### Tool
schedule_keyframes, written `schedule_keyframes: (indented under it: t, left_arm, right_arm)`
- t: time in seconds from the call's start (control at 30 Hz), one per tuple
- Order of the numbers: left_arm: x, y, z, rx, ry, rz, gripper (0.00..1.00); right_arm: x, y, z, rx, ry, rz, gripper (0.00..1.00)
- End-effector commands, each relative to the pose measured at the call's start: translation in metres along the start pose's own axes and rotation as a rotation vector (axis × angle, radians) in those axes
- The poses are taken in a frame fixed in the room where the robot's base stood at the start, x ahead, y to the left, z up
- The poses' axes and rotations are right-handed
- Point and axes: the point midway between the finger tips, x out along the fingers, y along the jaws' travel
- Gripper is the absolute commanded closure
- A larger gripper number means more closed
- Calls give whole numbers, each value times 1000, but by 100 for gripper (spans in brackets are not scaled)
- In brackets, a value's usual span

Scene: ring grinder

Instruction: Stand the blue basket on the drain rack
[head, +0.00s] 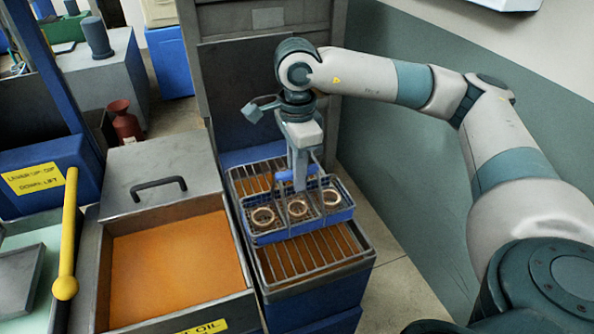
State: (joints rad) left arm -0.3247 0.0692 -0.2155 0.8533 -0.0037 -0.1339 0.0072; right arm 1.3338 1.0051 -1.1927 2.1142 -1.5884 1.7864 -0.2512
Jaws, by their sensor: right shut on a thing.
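My right gripper (299,180) comes down from above and is shut on the basket's raised handle. The basket looks level and lies over the middle of the drain rack (312,262), whose metal bars show in front of and behind it. I cannot tell whether its bottom touches the bars. My left gripper is not in view.
An oil tank (170,262) with orange liquid and an open lid (158,182) stands left of the rack. A yellow lever (68,235) stands farther left. A grey cabinet (235,95) rises behind the rack. Bare floor lies to the right.

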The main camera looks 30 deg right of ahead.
Motion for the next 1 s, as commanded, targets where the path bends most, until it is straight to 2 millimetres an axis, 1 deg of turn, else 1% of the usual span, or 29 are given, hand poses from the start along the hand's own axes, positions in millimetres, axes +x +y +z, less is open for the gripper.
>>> schedule_keyframes:
  t: [0.27, 0.3, 0.37, 0.77, 0.87, 1.0]
  left_arm:
    - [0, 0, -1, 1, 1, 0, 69]
    - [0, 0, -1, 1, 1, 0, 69]
    - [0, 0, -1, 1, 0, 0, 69]
    - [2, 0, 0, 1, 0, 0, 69]
    - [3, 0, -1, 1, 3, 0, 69]
    - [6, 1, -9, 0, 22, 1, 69]
  right_arm:
    - [-1, 0, 0, 0, -1, -2, 100]
    - [-1, 0, 0, 0, -1, -2, 79]
    - [-1, 0, 0, 0, 0, -1, 65]
    - [-1, 0, 0, 0, 1, 0, 64]
    - [-6, 0, 0, 1, 1, -1, 64]
    - [-20, -1, 1, 0, -1, -3, 64]
